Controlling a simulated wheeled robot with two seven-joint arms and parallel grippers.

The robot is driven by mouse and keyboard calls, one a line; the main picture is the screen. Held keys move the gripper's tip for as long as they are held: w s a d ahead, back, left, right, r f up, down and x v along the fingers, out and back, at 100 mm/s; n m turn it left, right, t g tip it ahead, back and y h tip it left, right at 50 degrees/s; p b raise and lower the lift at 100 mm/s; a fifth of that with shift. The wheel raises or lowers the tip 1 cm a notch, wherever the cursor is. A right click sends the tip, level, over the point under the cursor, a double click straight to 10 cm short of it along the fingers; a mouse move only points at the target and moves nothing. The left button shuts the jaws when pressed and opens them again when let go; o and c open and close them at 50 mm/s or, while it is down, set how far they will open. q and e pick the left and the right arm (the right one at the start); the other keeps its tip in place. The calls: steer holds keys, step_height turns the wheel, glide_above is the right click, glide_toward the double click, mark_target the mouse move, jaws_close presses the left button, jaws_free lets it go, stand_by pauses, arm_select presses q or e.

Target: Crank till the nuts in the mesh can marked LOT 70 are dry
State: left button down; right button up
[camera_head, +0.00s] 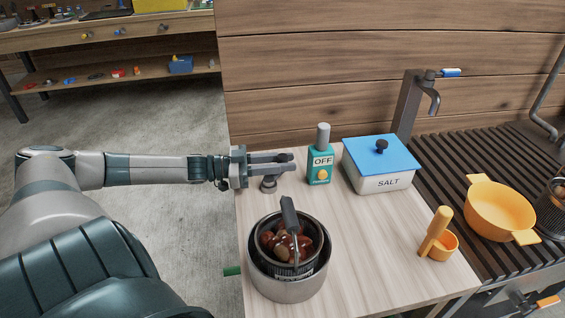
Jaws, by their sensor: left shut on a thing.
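A dark mesh can (266,264) with brown nuts sits inside a round metal pot (288,291) at the front of the pale table. Its front label is too small to read. A dark handle (289,215) rises from it. A second dark mesh can (552,212) is cut off at the right edge; no marking is legible. My left gripper (286,162) is above the table's back left, behind the pot, shut on a small grey metal post (268,185). The jaws partly hide the post's top. My right gripper is out of view.
A teal bottle (320,163) marked OFF and a blue-lidded SALT box (384,167) stand at the back. A yellow scoop (437,239) is front right. A yellow pot (497,210) rests on the slatted rack (455,185) below a tap (428,90). The table's middle is clear.

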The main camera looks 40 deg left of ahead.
arm_select(q)
steer(key=c, duration=1.5)
jaws_free()
steer(key=shift+o, duration=0.2)
steer(key=shift+s+a, duration=0.1)
steer(key=shift+s, duration=0.05)
steer(key=shift+v, duration=1.1)
steer(key=p+v, duration=0.5)
steer(key=v, duration=0.9)
steer(key=shift+s+a, duration=0.25)
steer(key=shift+s, duration=0.05)
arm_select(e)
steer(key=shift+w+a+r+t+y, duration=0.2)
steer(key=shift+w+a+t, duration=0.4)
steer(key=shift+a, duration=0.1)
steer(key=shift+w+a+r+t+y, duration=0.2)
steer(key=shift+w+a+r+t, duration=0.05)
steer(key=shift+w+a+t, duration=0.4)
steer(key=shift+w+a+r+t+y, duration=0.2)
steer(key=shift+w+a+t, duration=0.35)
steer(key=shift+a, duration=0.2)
arm_select(q)
steer(key=shift+c, duration=0.6)
